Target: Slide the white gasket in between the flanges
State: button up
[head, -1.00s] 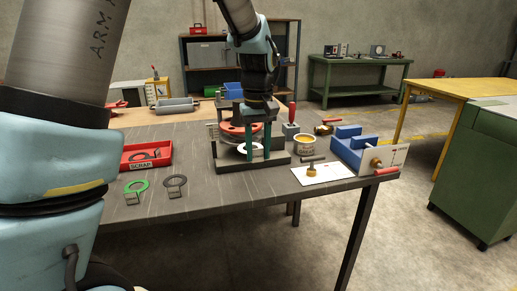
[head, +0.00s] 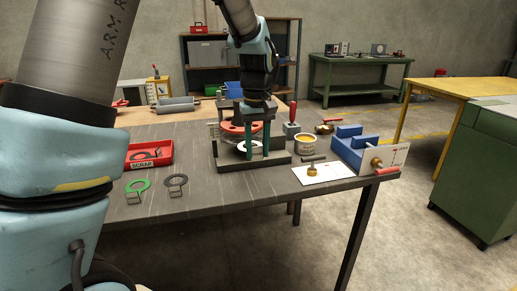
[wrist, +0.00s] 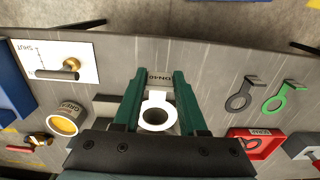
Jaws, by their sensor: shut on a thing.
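The gasket's ring (wrist: 146,121) lies flat on the gripper-body side of the tab. The lower flange is mostly hidden, so I cannot tell how far the ring is between the flanges. The dark stand base (head: 228,165) is below.
A red scrap tray (head: 143,163), a green gasket (head: 137,186) and a dark gasket (head: 176,181) lie left. A grease tin (head: 305,145), a white card (head: 338,173) and a blue fixture (head: 358,147) are right.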

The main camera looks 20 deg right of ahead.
jog(key=shift+w+d+p, duration=0.25)
jog(key=shift+w+p, duration=0.55)
jog(key=shift+w, duration=1.15)
jog(key=shift+w+d+p, duration=0.2)
jog(key=shift+w+p, duration=0.65)
jog(key=shift+w, duration=1.1)
jog(key=shift+w+d+p, duration=0.25)
jog(key=shift+w+p, duration=0.55)
jog(key=shift+w, duration=1.3)
jog(key=shift+f, duration=0.55)
jog(key=o, duration=1.1)
jog(key=shift+r, duration=0.15)
notch_tip(320, 180, up, 11)
jog(key=b, duration=0.3)
jog(key=s+a+f, duration=0.2)
jog(key=a, duration=0.7)
jog(key=s+a+f, duration=0.1)
jog(key=a+f, duration=0.2)
jog(key=a, duration=0.6)
jog(key=shift+t, duration=0.8)
jog(key=s+a+f, duration=0.2)
jog(key=s+a, duration=0.2)
jog(key=s+a+f, duration=0.2)
jog(key=s+a, duration=0.3)
jog(key=s+a+f, duration=0.2)
jog(key=s+a, duration=0.2)
jog(key=s, duration=0.1)
jog(key=shift+s+a, duration=0.25)
jog(key=shift+a, duration=0.15)
